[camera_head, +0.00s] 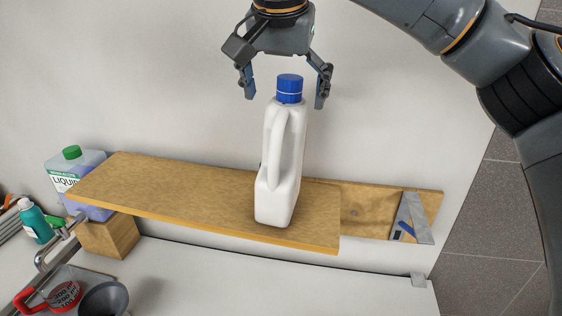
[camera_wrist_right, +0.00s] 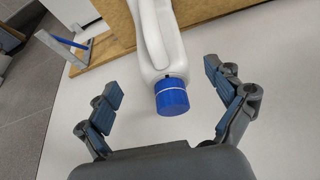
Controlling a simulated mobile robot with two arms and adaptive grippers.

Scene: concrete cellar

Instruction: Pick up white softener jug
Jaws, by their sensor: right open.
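The white softener jug (camera_head: 279,175) with a blue cap (camera_head: 289,88) stands upright on a wooden shelf board (camera_head: 180,192). My right gripper (camera_head: 285,95) is open above the jug, with one finger on each side of the blue cap and gaps on both sides. In the right wrist view the jug (camera_wrist_right: 158,35) and its cap lie between the open fingers of the gripper (camera_wrist_right: 165,108), apart from both. My left gripper is not in view.
A liquid jug with a green cap (camera_head: 70,165) and a teal bottle (camera_head: 36,222) stand at the left. A metal bracket (camera_head: 411,217) is at the board's right. A red-handled measuring cup (camera_head: 62,295) and grey funnel (camera_head: 104,298) sit at lower left.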

